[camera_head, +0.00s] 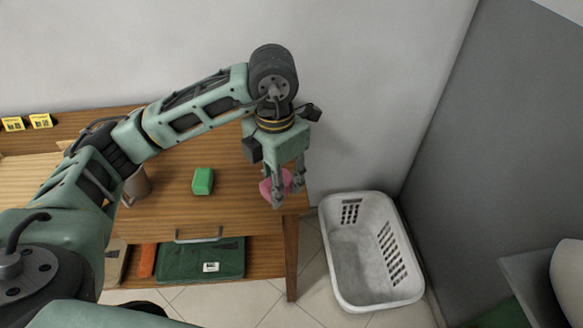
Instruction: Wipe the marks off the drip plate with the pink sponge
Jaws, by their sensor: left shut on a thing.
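My left gripper (282,190) comes in from the left over the right end of the wooden table and points down. It is shut on the pink sponge (267,188), which shows between and beside the fingers, close to the tabletop near its right edge. I cannot tell whether the sponge touches the table. I cannot make out a drip plate or any marks. My right gripper is not in view.
A green block (203,181) and a brown cup (138,184) stand on the wooden table (230,215). A white laundry basket (369,250) stands on the floor to the right.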

